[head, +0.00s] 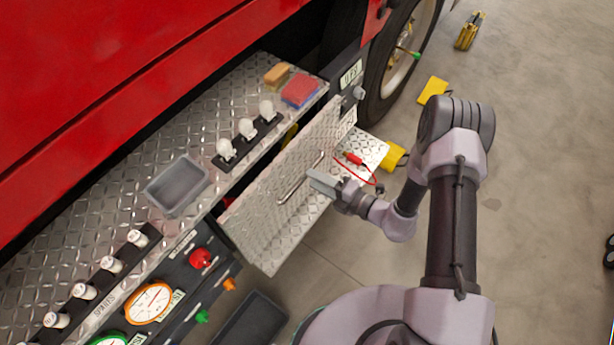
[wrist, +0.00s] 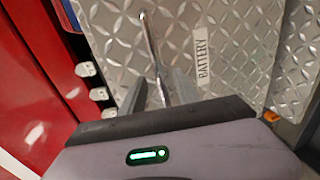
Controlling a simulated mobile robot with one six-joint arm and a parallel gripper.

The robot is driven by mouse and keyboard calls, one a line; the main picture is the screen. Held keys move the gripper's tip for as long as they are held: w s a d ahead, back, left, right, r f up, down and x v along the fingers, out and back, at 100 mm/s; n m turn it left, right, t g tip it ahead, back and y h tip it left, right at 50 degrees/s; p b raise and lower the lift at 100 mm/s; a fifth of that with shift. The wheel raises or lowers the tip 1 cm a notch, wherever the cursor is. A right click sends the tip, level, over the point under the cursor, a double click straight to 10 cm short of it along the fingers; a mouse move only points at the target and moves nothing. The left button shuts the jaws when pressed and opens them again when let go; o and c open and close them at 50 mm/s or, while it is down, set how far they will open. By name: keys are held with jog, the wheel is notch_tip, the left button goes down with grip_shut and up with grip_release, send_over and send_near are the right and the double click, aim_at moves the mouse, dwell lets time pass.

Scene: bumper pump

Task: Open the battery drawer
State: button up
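The battery drawer has a diamond-plate front (head: 265,235) with a bar handle (head: 288,193). The front stands out from the bumper, with a dark gap behind it. In the wrist view the front (wrist: 245,45) carries a "BATTERY" label (wrist: 202,55). My gripper (head: 314,180) is at the handle. In the wrist view the handle (wrist: 148,35) runs between the two fingers of my gripper (wrist: 158,82), with space visible beside it. The fingers look open. Whether either finger touches the bar is hard to tell.
The diamond-plate bumper top holds a grey tray (head: 178,187), white bulbs on a black strip (head: 247,131), and a red-blue sponge (head: 300,90). A small plate (head: 372,150) with a red cable (head: 352,158) is beside the drawer. A black bin (head: 250,322) is below.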

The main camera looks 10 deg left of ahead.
jog(key=x, duration=0.4)
jog(key=shift+w+a+b, duration=0.1)
jog(key=shift+b, duration=0.25)
grip_shut()
dwell(1.1)
